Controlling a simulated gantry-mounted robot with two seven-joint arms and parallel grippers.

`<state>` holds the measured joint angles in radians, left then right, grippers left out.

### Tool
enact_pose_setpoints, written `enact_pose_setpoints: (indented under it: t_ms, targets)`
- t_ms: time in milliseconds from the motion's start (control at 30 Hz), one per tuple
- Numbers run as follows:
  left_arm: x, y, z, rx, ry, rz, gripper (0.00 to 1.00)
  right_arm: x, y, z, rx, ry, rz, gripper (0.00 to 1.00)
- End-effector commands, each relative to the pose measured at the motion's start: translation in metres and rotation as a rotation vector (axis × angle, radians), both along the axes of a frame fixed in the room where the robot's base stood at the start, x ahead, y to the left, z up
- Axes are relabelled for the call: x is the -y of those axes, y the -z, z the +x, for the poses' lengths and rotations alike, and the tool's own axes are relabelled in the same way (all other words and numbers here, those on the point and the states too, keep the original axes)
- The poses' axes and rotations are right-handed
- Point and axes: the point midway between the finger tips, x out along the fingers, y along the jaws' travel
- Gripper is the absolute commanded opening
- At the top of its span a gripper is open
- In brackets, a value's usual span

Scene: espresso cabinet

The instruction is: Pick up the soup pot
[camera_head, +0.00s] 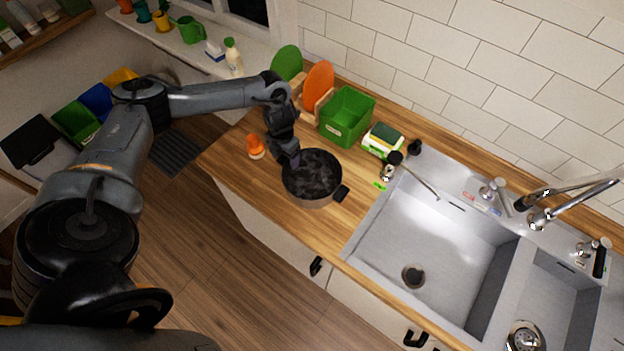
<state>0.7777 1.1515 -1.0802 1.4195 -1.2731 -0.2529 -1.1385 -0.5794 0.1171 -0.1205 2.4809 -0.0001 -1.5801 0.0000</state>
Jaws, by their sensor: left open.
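The soup pot (312,191) is a round, dark pot standing on the wooden counter, left of the sink. One dark handle (341,193) sticks out on its right side. My left gripper (293,160) is at the pot's upper-left rim, pointing down. Its fingers are small and dark here, and I cannot tell whether they touch the pot. The far-left side of the pot is partly hidden by the gripper. My right gripper is not in view.
An orange bottle (256,147) stands left of the pot. A green crate (347,116), a box with a sponge (382,139) and green and orange boards stand behind. The sink (437,243) and its faucet (569,203) are to the right. Counter in front of the pot is narrow.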

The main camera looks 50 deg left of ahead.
Motion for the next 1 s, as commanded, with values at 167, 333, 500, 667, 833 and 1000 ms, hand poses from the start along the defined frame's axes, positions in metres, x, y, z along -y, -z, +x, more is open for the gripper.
enact_pose_setpoints:
  t_ms: [167,333,500,667,833,1000]
  targets:
    - [0.0,-0.0001,0.0,0.0,0.0,0.0,0.71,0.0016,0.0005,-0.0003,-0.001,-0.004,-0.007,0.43]
    - [0.0,-0.0004,0.0001,0.0,0.0,0.0,0.45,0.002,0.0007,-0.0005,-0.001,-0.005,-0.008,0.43]
    - [-0.0001,-0.0005,0.0001,0.0,0.0,0.0,0.19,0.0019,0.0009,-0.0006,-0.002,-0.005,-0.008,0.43]
    - [-0.0001,-0.0006,0.0001,0.0,0.0,0.0,0.0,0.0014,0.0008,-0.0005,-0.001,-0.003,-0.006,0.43]
    - [-0.0002,-0.0008,0.0002,0.0,-0.001,0.0,0.0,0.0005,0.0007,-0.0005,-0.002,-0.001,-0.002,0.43]
    - [0.0002,-0.0024,0.0016,0.005,-0.001,-0.002,0.0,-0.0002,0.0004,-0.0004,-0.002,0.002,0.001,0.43]
